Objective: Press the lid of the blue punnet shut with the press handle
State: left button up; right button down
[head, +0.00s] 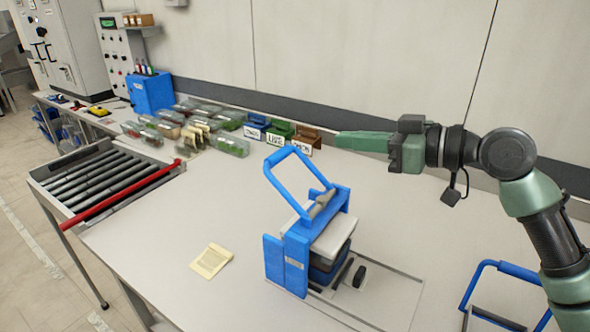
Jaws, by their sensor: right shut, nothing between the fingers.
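The press (285,262) stands on the table in the middle of the head view. Its blue press handle (283,157) is raised and tilted to the left. A pale plate (335,237) sits in the press frame. Below it is a dark blue body that may be the blue punnet (325,272); it is largely hidden, and I cannot make out its lid. My right gripper (342,140) is shut and empty, pointing left above the table's back edge. It is right of the press handle and apart from it. My left gripper is out of view.
Several filled clear packs (230,146) and labelled blue, green and brown holders (279,133) line the back. A roller conveyor (105,180) with a red bar is at left. A yellow note (211,260) lies left of the press. Another blue handle (520,271) is at lower right.

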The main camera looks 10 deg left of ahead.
aim_at(294, 150)
jog(key=shift+w+f, duration=0.15)
jog(key=shift+f, duration=0.1)
jog(key=shift+d+f+p+x, duration=0.1)
jog(key=shift+f+p+x, duration=0.55)
jog(key=shift+x, duration=1.5)
jog(key=shift+d+f+p+x, duration=0.1)
jog(key=shift+f+p+x, duration=0.25)
jog(key=shift+p+x, duration=1.15)
jog(key=shift+d+f+p+x, duration=0.15)
jog(key=shift+f+x, duration=0.3)
jog(key=shift+x, duration=2.3)
jog(key=shift+a, duration=0.1)
jog(key=shift+r, duration=0.1)
